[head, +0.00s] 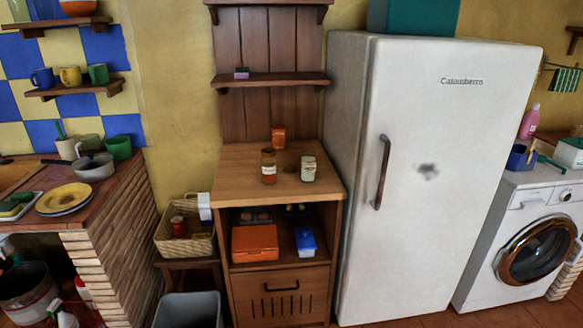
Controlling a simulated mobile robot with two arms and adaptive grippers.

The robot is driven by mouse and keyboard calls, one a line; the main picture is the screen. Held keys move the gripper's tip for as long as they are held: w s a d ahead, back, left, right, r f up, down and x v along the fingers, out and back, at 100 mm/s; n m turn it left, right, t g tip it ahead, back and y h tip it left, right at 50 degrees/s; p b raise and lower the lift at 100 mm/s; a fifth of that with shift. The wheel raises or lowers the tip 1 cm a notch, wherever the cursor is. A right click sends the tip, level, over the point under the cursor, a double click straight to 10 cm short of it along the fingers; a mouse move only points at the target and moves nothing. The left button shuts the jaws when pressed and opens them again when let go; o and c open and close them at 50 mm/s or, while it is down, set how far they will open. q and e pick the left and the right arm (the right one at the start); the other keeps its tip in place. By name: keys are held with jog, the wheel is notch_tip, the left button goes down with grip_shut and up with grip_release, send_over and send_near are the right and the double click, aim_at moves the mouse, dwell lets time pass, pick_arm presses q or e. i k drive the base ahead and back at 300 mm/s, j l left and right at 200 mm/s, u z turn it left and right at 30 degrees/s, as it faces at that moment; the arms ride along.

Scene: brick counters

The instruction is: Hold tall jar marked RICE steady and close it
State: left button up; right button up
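Two small jars stand upright on the wooden cabinet top (240,182) in the middle of the head view. The left jar (268,166) is taller and slimmer, reddish-brown with a pale label. The right jar (308,170) is shorter and pale with a white label. The labels are too small to read, so I cannot tell which says RICE. I cannot tell whether either jar has a lid on. A small dark flat thing (291,169) lies between them; I cannot tell what it is. Neither of my grippers is in view.
A white fridge (400,250) is close on the right. A basket (187,245) and a grey bin (189,310) are at the lower left. The cabinet top's front is clear.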

aim_at(308, 159)
jog(key=i+l, duration=0.5)
jog(key=i+l+z, duration=0.1)
jog(key=i+l, duration=0.4)
jog(key=i, duration=0.1)
